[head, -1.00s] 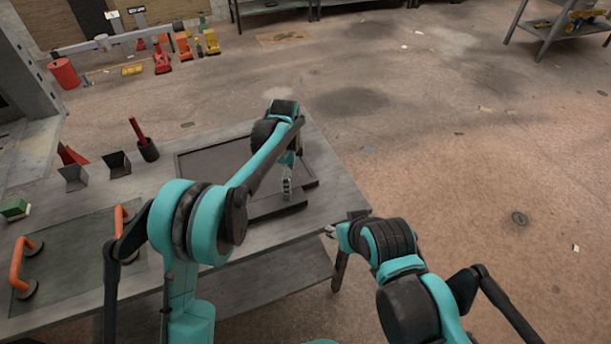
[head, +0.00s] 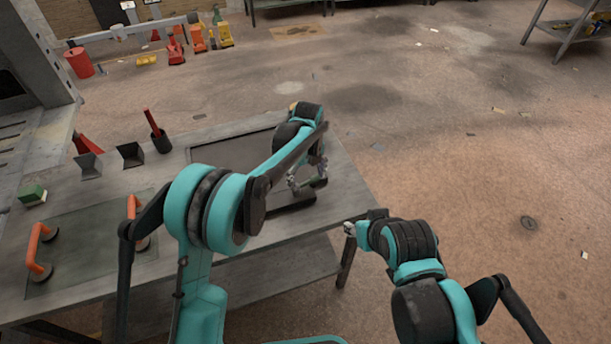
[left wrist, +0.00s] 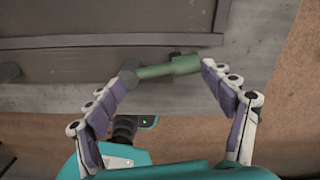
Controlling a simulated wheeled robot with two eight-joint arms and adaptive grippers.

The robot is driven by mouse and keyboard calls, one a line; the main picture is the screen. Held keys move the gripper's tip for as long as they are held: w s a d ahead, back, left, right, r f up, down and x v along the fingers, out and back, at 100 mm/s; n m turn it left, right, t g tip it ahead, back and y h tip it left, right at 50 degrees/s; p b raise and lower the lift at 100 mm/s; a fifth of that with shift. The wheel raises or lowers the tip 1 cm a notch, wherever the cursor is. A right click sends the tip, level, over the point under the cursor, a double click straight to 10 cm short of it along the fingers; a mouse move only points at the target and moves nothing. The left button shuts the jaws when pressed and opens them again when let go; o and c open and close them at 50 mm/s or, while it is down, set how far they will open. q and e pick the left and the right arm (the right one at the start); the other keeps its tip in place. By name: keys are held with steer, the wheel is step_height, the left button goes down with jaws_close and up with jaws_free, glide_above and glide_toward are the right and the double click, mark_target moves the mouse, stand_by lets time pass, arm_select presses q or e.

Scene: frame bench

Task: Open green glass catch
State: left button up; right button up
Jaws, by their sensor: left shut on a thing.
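The green catch (left wrist: 168,70) is a short green bar, thicker at its right end, at the edge of a dark framed panel (left wrist: 75,65) in the left wrist view. My left gripper (left wrist: 166,73) has one finger at each end of the bar and is shut on it. In the head view my left gripper (head: 303,180) is small, at the right side of the dark frame (head: 225,150) on the bench, and the catch is hard to make out there. My right gripper (head: 350,228) is by the bench's front right corner, its fingers too small to read.
The grey bench (head: 345,190) also bears a glass pane (head: 85,240) with orange-handled suction cups (head: 38,252), a green-topped block (head: 32,194), dark hoppers (head: 131,154) and a black cup with a red stick (head: 160,140). Floor to the right is open.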

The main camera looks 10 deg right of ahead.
arm_select(q)
steer(key=shift+s+d+f+m, duration=0.15)
steer(key=shift+s+m, duration=0.15)
steer(key=shift+m, duration=0.3)
steer(key=shift+s+d+f+m, duration=0.1)
steer(key=shift+s+m, duration=0.15)
steer(key=shift+m, duration=0.35)
steer(key=o, duration=1.6)
steer(key=shift+w, duration=0.1)
steer(key=shift+r, duration=0.15)
step_height(320, 180, up, 12)
steer(key=shift+f, duration=0.1)
